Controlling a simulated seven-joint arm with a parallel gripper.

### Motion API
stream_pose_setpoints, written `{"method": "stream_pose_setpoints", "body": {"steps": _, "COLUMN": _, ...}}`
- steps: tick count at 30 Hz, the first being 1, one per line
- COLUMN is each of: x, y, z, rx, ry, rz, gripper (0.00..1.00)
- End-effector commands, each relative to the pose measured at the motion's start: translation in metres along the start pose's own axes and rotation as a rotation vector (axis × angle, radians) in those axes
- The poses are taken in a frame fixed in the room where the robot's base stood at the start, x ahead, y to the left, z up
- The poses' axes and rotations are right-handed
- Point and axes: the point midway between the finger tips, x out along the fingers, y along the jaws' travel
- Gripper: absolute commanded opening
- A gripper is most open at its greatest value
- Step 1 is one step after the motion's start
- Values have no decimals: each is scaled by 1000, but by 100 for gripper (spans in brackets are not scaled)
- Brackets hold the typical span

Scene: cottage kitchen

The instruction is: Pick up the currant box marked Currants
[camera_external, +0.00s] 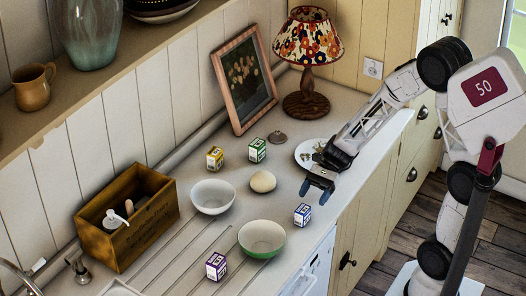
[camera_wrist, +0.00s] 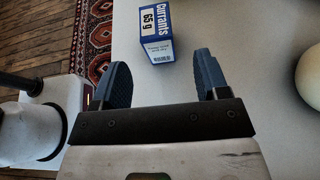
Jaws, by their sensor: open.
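The currant box (camera_wrist: 157,36) is blue and white, printed "Currants 65 g" in the wrist view. It stands on the counter, beyond and between my fingertips. In the external view, a small blue and white box (camera_external: 302,214) near the counter's front edge matches it. My gripper (camera_external: 320,186) is open and empty, above the counter and up and to the right of that box. In the wrist view its two blue fingers (camera_wrist: 160,80) are spread apart, with nothing between them but counter.
Yellow (camera_external: 215,158), green (camera_external: 257,150) and purple (camera_external: 216,266) boxes stand on the counter (camera_external: 230,235). A white bowl (camera_external: 212,197), a green bowl (camera_external: 262,240), a round pale object (camera_external: 263,181) and a plate (camera_external: 303,153) are nearby. A wooden crate (camera_external: 165,206) stands left.

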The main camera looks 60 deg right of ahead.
Motion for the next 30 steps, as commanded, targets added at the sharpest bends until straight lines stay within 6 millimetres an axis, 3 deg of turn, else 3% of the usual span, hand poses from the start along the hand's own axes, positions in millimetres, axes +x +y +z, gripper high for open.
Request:
{"method": "stream_pose_setpoints", "body": {"steps": 12, "x": 23, "y": 1, "z": 0, "rx": 1, "ry": 0, "rz": 2, "gripper": 68}}
{"method": "stream_pose_setpoints", "body": {"steps": 30, "x": 31, "y": 1, "z": 0, "rx": 0, "ry": 1, "rz": 2, "gripper": 68}}
